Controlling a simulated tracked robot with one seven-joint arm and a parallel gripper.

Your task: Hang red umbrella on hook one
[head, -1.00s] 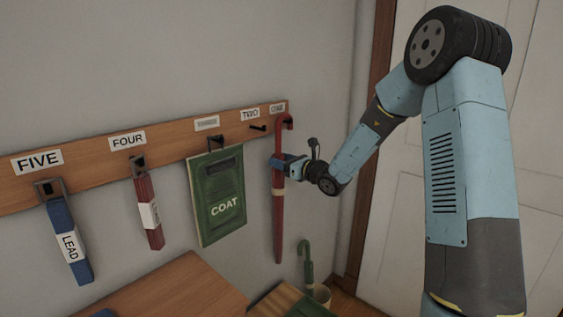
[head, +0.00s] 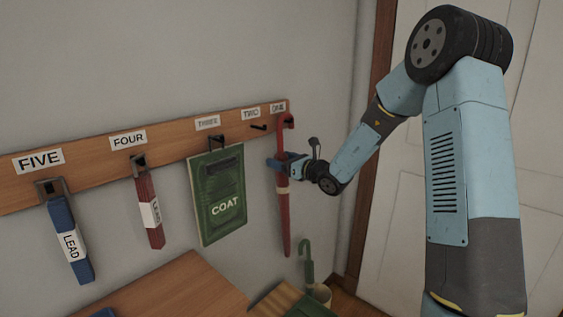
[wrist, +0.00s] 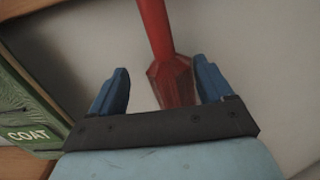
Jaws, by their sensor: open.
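The red umbrella (head: 284,215) hangs by its crook handle at hook one, below the label ONE (head: 278,107) at the right end of the wooden rail. The contact between crook and hook is too small to see clearly. Its shaft slants slightly, the tip towards the right. My gripper (head: 281,163) is open around the upper part of the umbrella. In the wrist view the red umbrella (wrist: 172,80) passes between the two spread blue fingers of my gripper (wrist: 160,88), with gaps visible on both sides, nearer the right finger.
Hook two (head: 258,127) is bare. A green COAT item (head: 218,195) hangs under THREE, a red item (head: 149,205) under FOUR and a blue LEAD item (head: 68,240) under FIVE. A green umbrella (head: 307,262) stands in a pot below. A wooden top (head: 175,288) lies lower left.

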